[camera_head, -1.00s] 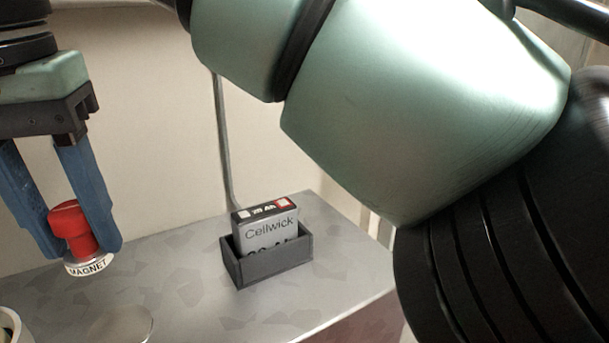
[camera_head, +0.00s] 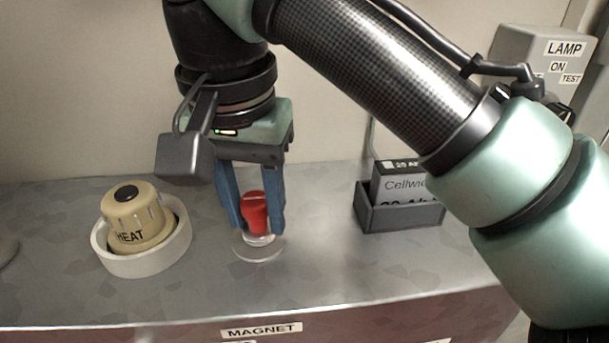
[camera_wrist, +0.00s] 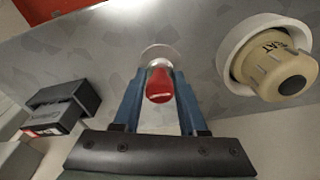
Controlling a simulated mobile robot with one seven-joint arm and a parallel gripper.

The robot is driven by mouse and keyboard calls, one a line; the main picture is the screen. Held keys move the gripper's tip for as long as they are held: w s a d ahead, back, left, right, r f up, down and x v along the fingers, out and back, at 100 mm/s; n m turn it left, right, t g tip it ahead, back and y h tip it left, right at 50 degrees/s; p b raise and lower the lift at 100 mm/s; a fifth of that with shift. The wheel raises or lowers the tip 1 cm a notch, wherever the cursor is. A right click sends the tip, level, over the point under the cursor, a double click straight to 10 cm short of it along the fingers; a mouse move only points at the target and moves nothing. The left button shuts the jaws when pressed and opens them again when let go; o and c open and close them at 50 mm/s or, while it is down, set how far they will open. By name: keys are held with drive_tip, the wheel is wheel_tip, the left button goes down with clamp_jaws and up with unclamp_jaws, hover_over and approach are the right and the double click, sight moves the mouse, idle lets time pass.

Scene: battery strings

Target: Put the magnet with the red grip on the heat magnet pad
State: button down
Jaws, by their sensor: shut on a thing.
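My gripper (camera_head: 256,228) points down and is shut on the magnet, whose red grip (camera_head: 255,208) sits between the two blue fingers. The magnet's pale base is directly over the round, flat pad (camera_head: 246,255) on the metal counter, very close to it. I cannot tell whether it touches. The wrist view shows the red grip (camera_wrist: 160,88) between the fingers, with the pad (camera_wrist: 160,52) just beyond it. The magnet looks upright, and part of the pad is hidden beneath it.
A beige HEAT knob (camera_head: 138,218) in a white ring (camera_head: 150,263) stands left of the pad. A dark holder (camera_head: 400,218) with a Cellwick battery (camera_head: 393,180) is at right. A LAMP box (camera_head: 545,65) is farther right. A MAGNET label (camera_head: 261,331) is on the counter's front.

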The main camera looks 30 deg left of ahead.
drive_tip(key=shift+f, duration=0.1)
drive_tip(key=shift+c, duration=2.2)
unclamp_jaws()
wheel_tip(320, 180, up, 12)
drive_tip(key=s, duration=0.1)
drive_tip(key=shift+s+d, duration=0.25)
